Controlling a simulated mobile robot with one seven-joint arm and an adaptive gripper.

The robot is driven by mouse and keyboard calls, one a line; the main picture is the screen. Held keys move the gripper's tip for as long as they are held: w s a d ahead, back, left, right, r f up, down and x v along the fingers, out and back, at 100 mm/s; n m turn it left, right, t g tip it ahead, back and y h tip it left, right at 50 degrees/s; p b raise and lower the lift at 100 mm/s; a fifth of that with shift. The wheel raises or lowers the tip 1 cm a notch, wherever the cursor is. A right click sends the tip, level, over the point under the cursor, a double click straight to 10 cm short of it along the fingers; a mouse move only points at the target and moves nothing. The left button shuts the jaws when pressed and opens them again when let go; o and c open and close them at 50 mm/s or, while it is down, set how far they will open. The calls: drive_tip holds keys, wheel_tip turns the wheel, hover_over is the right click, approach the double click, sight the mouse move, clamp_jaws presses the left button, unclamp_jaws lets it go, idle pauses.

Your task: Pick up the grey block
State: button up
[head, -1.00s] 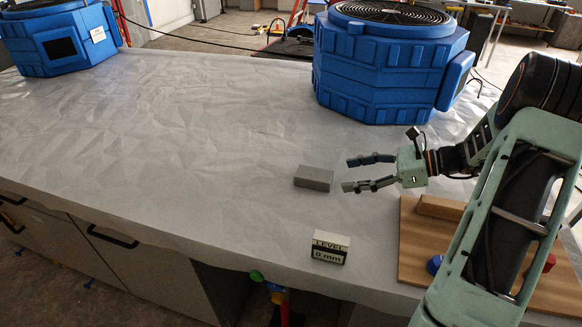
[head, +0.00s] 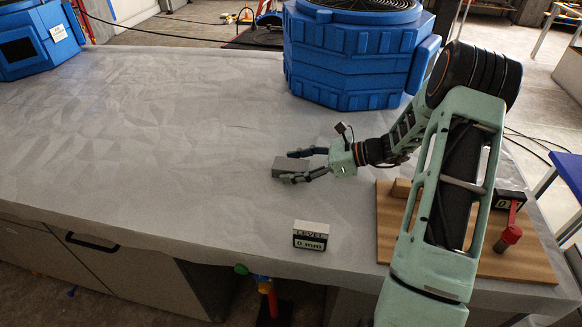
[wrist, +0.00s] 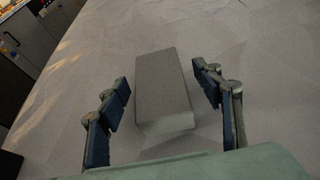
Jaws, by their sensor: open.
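The grey block (head: 285,168) lies flat on the covered table in the head view, at the tips of my gripper. My gripper (head: 300,166) is open, its fingers pointing left, with the near end of the block by the fingertips. In the wrist view the block (wrist: 163,92) lies lengthwise between the two blue-padded fingers of my gripper (wrist: 163,90). A gap shows on each side, and neither finger visibly touches it.
A white "LEVEL 0 mm" sign (head: 311,236) stands near the table's front edge. A blue drying fan (head: 352,60) is behind my arm, and another (head: 30,40) is far left. A wooden board (head: 385,225) lies right.

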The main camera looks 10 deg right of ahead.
drive_tip(key=shift+w+a+f, duration=0.1)
drive_tip(key=shift+a+f, duration=0.05)
drive_tip(key=shift+a, duration=0.15)
drive_tip(key=c, duration=1.2)
drive_tip(key=shift+c, duration=0.5)
